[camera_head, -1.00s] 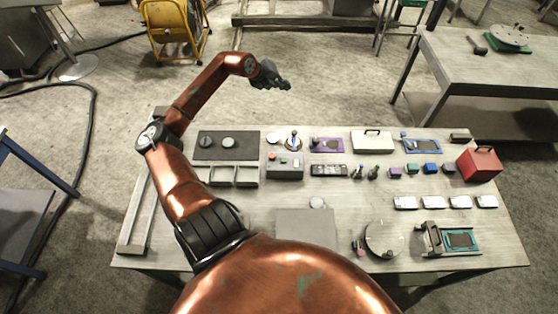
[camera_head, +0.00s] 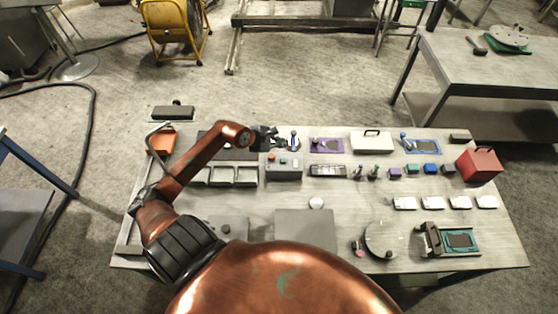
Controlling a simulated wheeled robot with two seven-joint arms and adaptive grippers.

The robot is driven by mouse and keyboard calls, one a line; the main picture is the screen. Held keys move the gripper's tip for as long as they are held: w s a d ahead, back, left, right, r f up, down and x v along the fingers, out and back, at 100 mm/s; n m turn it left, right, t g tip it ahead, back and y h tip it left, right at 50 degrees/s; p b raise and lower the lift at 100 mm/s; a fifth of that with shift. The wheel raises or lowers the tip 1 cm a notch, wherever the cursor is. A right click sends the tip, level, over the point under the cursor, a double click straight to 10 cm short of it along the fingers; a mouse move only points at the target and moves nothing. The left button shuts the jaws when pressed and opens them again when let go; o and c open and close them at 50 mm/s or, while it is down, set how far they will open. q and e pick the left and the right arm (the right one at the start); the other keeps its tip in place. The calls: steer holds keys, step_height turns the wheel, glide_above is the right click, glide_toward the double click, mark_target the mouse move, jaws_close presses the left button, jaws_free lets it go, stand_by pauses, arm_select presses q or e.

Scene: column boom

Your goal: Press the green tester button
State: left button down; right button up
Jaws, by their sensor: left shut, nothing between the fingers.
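The tester (camera_head: 284,173) is a grey box near the middle of the table, with an orange-red button (camera_head: 272,157) at its upper left and small controls on top. I cannot make out a green button clearly at this size. My left gripper (camera_head: 283,143) is dark and shut with nothing in it. My right gripper is not in view.
A purple plate (camera_head: 327,145) and a white case (camera_head: 371,142) stand behind. A grey plate (camera_head: 305,230) lies in front. A red box (camera_head: 479,164) stands far right.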

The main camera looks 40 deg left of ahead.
mark_target(282, 161)
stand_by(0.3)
arm_select(q)
step_height(282, 161, down, 8)
steer(key=b, duration=0.5)
steer(key=shift+a+f, duration=0.1)
steer(key=shift+f, duration=0.05)
steer(key=shift+f+b, duration=0.3)
steer(key=shift+b, duration=0.05)
stand_by(1.0)
steer(key=shift+s+f+b, duration=0.1)
steer(key=shift+f+b, duration=0.3)
steer(key=shift+b, duration=0.05)
steer(key=shift+f+b, duration=0.5)
stand_by(0.5)
steer(key=shift+r, duration=0.1)
steer(key=shift+r+p, duration=0.55)
steer(key=shift+r, duration=0.3)
